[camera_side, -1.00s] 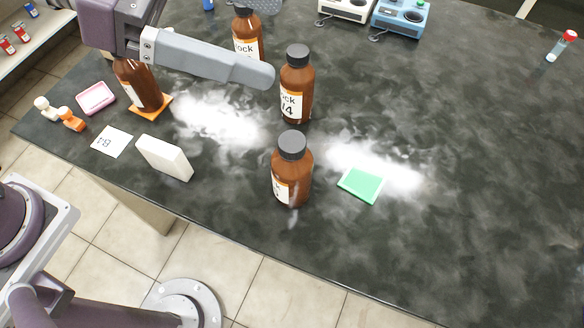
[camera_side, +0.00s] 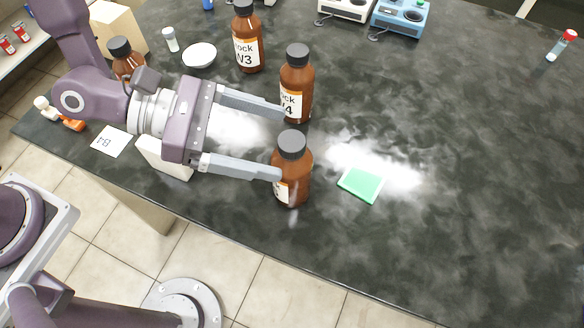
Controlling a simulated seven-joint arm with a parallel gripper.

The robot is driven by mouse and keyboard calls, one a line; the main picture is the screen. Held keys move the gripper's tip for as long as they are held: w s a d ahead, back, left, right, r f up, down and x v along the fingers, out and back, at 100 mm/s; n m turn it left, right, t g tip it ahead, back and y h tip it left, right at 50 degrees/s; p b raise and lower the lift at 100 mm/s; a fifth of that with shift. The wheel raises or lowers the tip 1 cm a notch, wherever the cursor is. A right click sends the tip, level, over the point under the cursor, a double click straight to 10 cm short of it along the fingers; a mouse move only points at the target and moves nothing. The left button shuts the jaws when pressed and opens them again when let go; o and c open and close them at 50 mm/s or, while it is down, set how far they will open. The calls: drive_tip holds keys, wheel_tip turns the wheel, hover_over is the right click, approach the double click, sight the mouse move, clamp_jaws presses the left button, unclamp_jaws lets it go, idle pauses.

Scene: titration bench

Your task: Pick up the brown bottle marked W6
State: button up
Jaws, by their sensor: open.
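No label reading W6 can be made out. A brown bottle with a black cap (camera_side: 294,184) stands upright at the front; its label is turned left and mostly hidden. A second brown bottle (camera_side: 298,78) stands behind it, its label ending in 4. A third (camera_side: 247,42), farther back, has a label ending in 3. A fourth (camera_side: 127,63) stands at the left, mostly hidden behind my arm. My gripper (camera_side: 281,143) is open and empty, pointing right. One fingertip overlaps the second bottle in view, the other the front bottle; I cannot tell whether they touch.
A green square (camera_side: 361,184) lies right of the front bottle. A white block (camera_side: 165,160) and a B4 card (camera_side: 111,142) lie left, partly beneath my arm in view. A white dish (camera_side: 199,55) and small vial (camera_side: 170,40) stand behind.

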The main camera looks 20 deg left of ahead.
sight(308, 176)
wheel_tip(308, 176, down, 8)
drive_tip(key=shift+w+r, duration=0.1)
drive_tip(key=shift+r, duration=0.1)
drive_tip(key=shift+d+f, duration=0.15)
drive_tip(key=shift+f, duration=0.1)
drive_tip(key=x, duration=0.6)
drive_tip(key=shift+d+r, duration=0.15)
drive_tip(key=shift+d, duration=0.35)
drive_tip(key=shift+r, duration=0.1)
clamp_jaws()
